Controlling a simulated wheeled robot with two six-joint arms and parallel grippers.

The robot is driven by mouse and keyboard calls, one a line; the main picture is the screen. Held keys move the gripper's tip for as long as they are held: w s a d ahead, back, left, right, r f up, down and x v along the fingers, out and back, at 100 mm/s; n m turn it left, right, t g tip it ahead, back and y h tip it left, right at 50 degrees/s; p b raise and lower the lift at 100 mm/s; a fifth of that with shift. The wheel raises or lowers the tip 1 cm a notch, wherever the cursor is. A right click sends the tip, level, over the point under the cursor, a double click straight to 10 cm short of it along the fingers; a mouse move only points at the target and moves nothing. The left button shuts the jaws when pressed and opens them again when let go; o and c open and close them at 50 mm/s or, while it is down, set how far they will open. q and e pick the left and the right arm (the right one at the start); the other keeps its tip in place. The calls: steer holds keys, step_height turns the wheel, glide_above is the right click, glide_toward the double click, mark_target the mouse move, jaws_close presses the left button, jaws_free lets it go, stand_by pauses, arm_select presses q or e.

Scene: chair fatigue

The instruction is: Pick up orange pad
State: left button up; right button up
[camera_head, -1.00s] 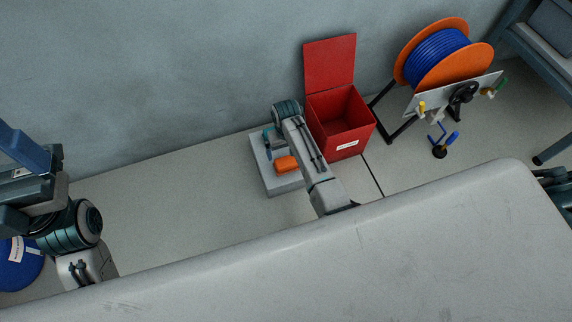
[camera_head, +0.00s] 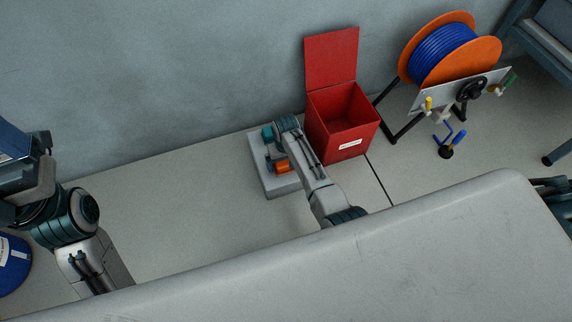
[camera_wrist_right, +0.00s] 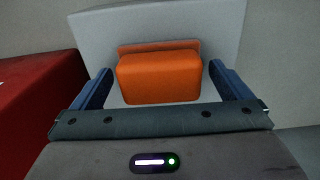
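The orange pad (camera_head: 283,168) lies on a low grey block (camera_head: 266,186) against the wall. My right gripper (camera_head: 276,156) is down at the block, and my right arm hides part of the pad in the head view. In the right wrist view the orange pad (camera_wrist_right: 160,78) sits between the two blue fingers of my right gripper (camera_wrist_right: 160,88). The fingers are spread, with a gap on each side of the pad. My left arm (camera_head: 75,220) is at the left edge of the head view; its gripper fingers do not show.
An open red box (camera_head: 343,122) stands just right of the block, its lid up; its red side (camera_wrist_right: 35,100) is close on the left in the right wrist view. A blue cable reel (camera_head: 442,54) stands farther right. Clear floor lies left of the block.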

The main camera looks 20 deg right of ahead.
steer(key=c, duration=1)
steer(key=shift+r, duration=0.1)
